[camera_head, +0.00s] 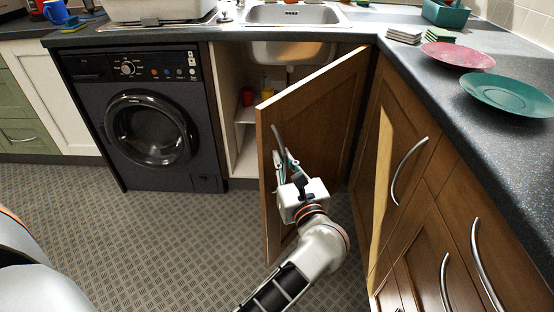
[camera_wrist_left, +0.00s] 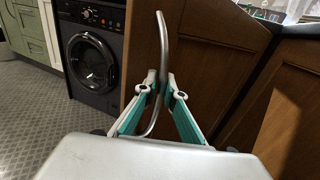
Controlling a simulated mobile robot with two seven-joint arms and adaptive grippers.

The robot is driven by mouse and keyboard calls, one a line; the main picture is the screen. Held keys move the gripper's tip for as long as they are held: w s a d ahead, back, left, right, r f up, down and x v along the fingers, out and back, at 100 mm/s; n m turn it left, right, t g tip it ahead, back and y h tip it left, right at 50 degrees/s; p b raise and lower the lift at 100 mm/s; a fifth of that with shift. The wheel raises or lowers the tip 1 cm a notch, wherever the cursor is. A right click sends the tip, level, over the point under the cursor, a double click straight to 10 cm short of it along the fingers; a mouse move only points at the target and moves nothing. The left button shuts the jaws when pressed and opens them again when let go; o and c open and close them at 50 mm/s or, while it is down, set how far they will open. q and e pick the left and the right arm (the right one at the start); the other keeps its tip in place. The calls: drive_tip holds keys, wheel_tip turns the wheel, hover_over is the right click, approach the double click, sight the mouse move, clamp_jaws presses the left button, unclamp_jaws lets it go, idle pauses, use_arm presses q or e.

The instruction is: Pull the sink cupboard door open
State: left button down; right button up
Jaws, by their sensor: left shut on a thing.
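The brown wooden sink cupboard door (camera_head: 318,125) stands wide open, hinged on its right side beneath the sink. It also shows in the left wrist view (camera_wrist_left: 205,40). Its curved metal handle (camera_head: 277,138) is on the door's outer face, near the free edge. My left gripper (camera_head: 284,160) is shut on this handle. In the left wrist view the handle (camera_wrist_left: 163,45) rises between the two fingertips (camera_wrist_left: 158,88), and its lower end curves below them. My right gripper is not in view.
The sink (camera_head: 294,15) is above the open cupboard, with a red item (camera_head: 248,96) on a shelf inside. A dark washing machine (camera_head: 145,120) stands to the left. Wooden cupboards (camera_head: 400,160) with curved handles close in on the right. The patterned floor (camera_head: 150,235) is clear at left.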

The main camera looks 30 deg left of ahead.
use_arm(q)
drive_tip(key=shift+s+d+f, duration=0.1)
drive_tip(key=shift+f, duration=0.15)
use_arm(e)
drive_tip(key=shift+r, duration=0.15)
use_arm(q)
drive_tip(key=c, duration=2.4)
unclamp_jaws()
drive_tip(key=shift+r, duration=0.1)
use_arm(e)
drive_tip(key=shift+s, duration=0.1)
use_arm(q)
drive_tip(key=shift+r, duration=0.1)
